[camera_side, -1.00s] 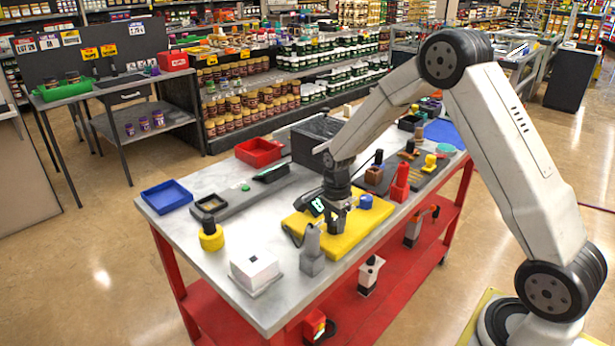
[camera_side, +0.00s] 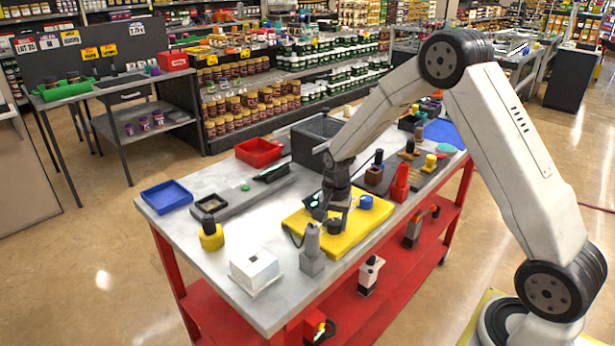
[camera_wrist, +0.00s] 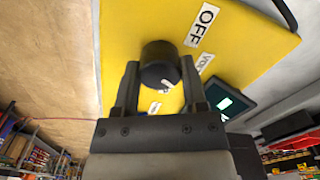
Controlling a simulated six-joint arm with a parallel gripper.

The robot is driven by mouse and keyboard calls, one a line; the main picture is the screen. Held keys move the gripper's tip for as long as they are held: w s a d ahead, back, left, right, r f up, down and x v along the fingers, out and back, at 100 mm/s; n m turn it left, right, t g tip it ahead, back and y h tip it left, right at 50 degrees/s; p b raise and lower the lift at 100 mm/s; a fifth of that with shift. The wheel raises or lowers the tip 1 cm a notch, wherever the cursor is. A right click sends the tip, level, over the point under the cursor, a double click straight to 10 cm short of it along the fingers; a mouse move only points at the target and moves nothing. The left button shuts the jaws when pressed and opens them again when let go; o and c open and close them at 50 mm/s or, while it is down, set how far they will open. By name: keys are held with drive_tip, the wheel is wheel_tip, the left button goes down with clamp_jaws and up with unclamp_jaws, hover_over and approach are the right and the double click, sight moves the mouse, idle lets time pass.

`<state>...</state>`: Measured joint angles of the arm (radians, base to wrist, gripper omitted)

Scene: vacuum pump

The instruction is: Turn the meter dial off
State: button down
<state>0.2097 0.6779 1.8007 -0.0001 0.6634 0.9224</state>
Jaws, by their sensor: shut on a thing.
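The yellow meter (camera_side: 357,232) lies flat on the light worktop. In the wrist view its yellow face (camera_wrist: 125,25) carries a black round dial (camera_wrist: 158,56) with a white mark on the side toward me. A white OFF label (camera_wrist: 201,26) is up and right of the dial. A second label (camera_wrist: 205,63) is partly hidden by a finger, and a third (camera_wrist: 155,107) shows between the fingers. The meter's dark screen (camera_wrist: 230,97) is at lower right. My gripper (camera_wrist: 159,68) is shut on the dial, one finger on each side; it also shows over the meter in the side view (camera_side: 334,220).
A grey upright tool (camera_side: 312,252) and a white box (camera_side: 254,268) stand in front of the meter. A blue knob-like part (camera_side: 365,202) is on its far side, with a red object (camera_side: 400,182) beyond. A blue tray (camera_side: 167,196) is at the left.

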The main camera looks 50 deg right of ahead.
drive_tip(key=n, duration=0.4)
drive_tip(key=shift+n, duration=0.3)
drive_tip(key=n, duration=0.4)
drive_tip(key=shift+n, duration=0.3)
drive_tip(key=n, duration=0.4)
drive_tip(key=shift+n, duration=2)
drive_tip(key=shift+c, duration=0.7)
unclamp_jaws()
